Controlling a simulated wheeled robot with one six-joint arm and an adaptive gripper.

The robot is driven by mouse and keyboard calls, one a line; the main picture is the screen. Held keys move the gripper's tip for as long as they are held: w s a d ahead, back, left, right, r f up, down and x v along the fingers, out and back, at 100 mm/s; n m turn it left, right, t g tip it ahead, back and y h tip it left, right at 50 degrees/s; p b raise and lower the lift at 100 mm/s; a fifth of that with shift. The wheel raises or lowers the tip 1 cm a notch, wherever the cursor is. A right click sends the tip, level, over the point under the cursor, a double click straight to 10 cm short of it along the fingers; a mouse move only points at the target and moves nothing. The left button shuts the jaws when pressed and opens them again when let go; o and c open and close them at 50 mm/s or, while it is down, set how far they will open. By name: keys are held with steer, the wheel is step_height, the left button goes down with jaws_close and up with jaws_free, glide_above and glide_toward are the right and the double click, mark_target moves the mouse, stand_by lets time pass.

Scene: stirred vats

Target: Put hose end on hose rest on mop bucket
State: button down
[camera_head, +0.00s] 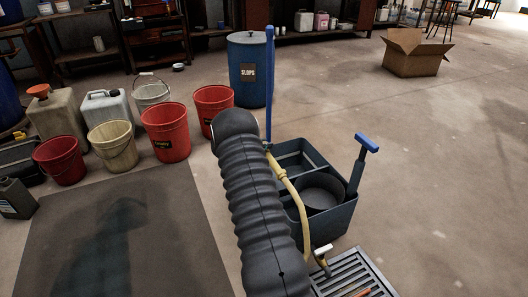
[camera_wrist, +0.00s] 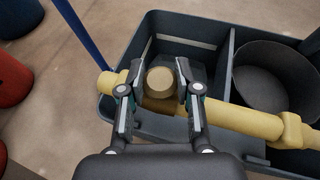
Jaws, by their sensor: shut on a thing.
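The mop bucket (camera_head: 335,233) is dark blue-grey; a divider splits it into an open compartment and one with a round dark wringer (camera_head: 322,190). In the wrist view its rim (camera_wrist: 215,17) lies below my gripper (camera_wrist: 160,78). My gripper is shut on the yellow hose end (camera_wrist: 160,83), with a round tan face showing between the fingers, over the open compartment's near side. The yellow hose (camera_wrist: 245,120) runs right across the bucket's near edge. In the head view the hose (camera_head: 303,215) reaches down to a tap (camera_head: 322,252). I cannot make out the hose rest clearly.
A blue pole (camera_head: 269,90) stands by the bucket's far left corner, and a blue-topped handle (camera_head: 362,155) rises at its right. A floor grate (camera_head: 350,275) lies in front. Red buckets (camera_head: 166,130), a slops drum (camera_head: 248,85) and a cardboard box (camera_head: 412,55) stand farther off.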

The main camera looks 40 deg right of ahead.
steer(key=shift+w+f, duration=0.15)
steer(key=shift+f, duration=1.9)
steer(key=shift+f, duration=0.1)
steer(key=c, duration=0.8)
jaws_free()
